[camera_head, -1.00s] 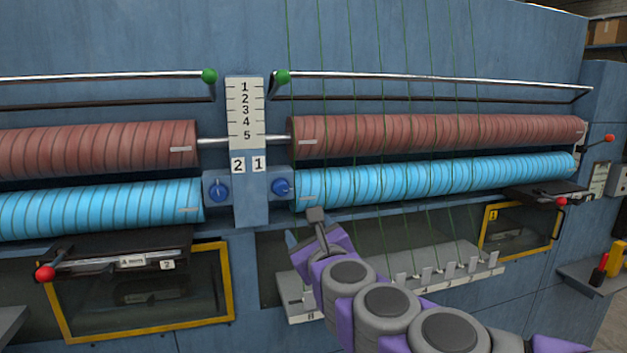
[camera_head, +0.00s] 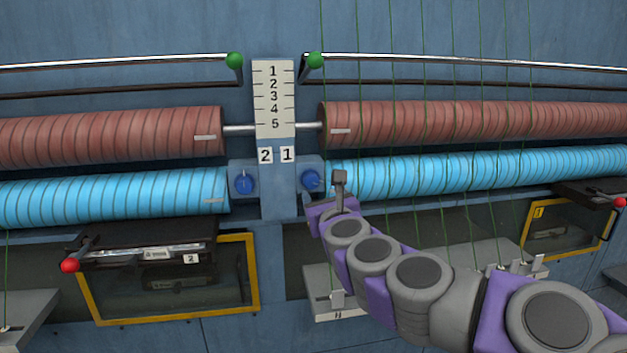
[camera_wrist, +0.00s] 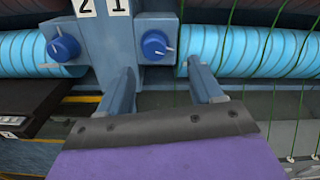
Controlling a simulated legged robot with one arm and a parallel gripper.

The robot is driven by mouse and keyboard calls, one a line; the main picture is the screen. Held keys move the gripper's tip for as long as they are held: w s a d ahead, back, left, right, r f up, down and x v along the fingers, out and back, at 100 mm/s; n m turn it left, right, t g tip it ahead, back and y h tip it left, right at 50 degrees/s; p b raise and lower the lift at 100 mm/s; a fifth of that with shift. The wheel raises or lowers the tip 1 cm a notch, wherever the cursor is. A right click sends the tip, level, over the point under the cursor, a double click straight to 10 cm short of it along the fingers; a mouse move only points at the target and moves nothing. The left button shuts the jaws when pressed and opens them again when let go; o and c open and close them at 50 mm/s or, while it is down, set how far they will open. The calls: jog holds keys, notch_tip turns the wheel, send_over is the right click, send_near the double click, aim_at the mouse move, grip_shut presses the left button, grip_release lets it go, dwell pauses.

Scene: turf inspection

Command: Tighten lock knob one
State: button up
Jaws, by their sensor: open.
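Lock knob one is the blue knob (camera_head: 311,180) under the label 1 (camera_head: 287,154), at the left end of the right blue roller. In the wrist view the knob (camera_wrist: 154,44) sits on its blue block, ahead of my gripper and between the lines of its fingers. My gripper (camera_wrist: 167,85) is open and empty, with its two fingers apart and short of the knob. In the head view my gripper (camera_head: 335,195) is just below and right of the knob, and its fingers are partly hidden.
A second blue knob (camera_head: 244,183) sits under the label 2 (camera_head: 265,155), left of the post. Blue rollers (camera_head: 450,172) and red rollers (camera_head: 480,125) flank the post. Green threads (camera_head: 451,215) run down on the right. A red-tipped lever (camera_head: 69,265) juts out at lower left.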

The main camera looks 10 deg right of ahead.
aim_at(312, 182)
jog(key=w, duration=0.2)
jog(key=w+a, duration=0.1)
jog(key=w, duration=0.2)
jog(key=w+a, duration=0.1)
jog(key=w, duration=0.1)
jog(key=shift+w+a+p, duration=0.1)
jog(key=shift+w+p, duration=0.05)
jog(key=shift+p, duration=0.25)
jog(key=shift+w+d, duration=0.25)
jog(key=shift+d, duration=0.9)
jog(key=shift+c, duration=1.1)
jog(key=shift+a, duration=0.7)
jog(key=c, duration=0.5)
jog(key=shift+d, duration=0.2)
jog(key=c, duration=0.3)
